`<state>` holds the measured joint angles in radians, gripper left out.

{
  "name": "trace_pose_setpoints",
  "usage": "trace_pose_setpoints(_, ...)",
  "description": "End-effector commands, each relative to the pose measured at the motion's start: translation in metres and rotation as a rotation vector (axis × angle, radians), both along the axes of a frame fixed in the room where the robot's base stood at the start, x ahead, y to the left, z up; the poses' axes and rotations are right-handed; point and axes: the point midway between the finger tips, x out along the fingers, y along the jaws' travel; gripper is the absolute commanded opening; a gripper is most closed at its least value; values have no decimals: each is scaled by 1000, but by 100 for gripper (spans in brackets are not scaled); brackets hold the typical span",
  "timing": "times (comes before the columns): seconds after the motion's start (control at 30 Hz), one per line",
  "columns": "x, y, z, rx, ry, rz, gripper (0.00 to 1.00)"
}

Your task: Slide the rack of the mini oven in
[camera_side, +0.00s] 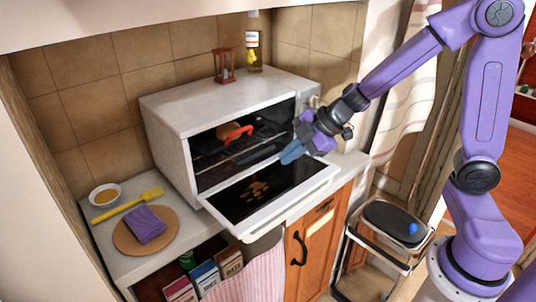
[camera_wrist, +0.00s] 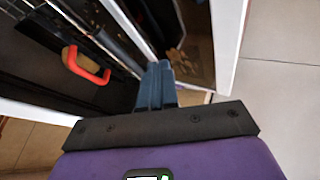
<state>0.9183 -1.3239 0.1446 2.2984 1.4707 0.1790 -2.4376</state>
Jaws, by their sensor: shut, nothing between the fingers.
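The white mini oven (camera_side: 178,138) stands on the counter with its door (camera_side: 312,190) folded down open. Its wire rack (camera_side: 207,160) is inside the cavity, with a red handle (camera_side: 236,135) at its front and a brown, bread-like item (camera_side: 227,129) behind the handle. The red handle (camera_wrist: 84,66) also shows at the left in the wrist view. My gripper (camera_side: 288,157) is at the right of the oven opening, above the open door and apart from the red handle. In the wrist view its blue fingers (camera_wrist: 157,80) are together and empty. How far the rack sits in is hard to tell.
Left on the counter are a round board (camera_side: 121,240) with a purple cloth (camera_side: 146,224), a yellow brush (camera_side: 128,204) and a small bowl (camera_side: 105,195).

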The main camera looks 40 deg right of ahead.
Motion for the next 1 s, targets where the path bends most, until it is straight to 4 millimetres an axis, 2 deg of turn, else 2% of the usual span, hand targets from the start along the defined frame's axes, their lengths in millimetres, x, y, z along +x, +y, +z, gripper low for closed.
trace_pose_setpoints(0.5, 20, 17, -33, -2, 2, -2, 0)
trace_pose_setpoints(1.0, 51, 18, -26, 0, -1, 0, 0)
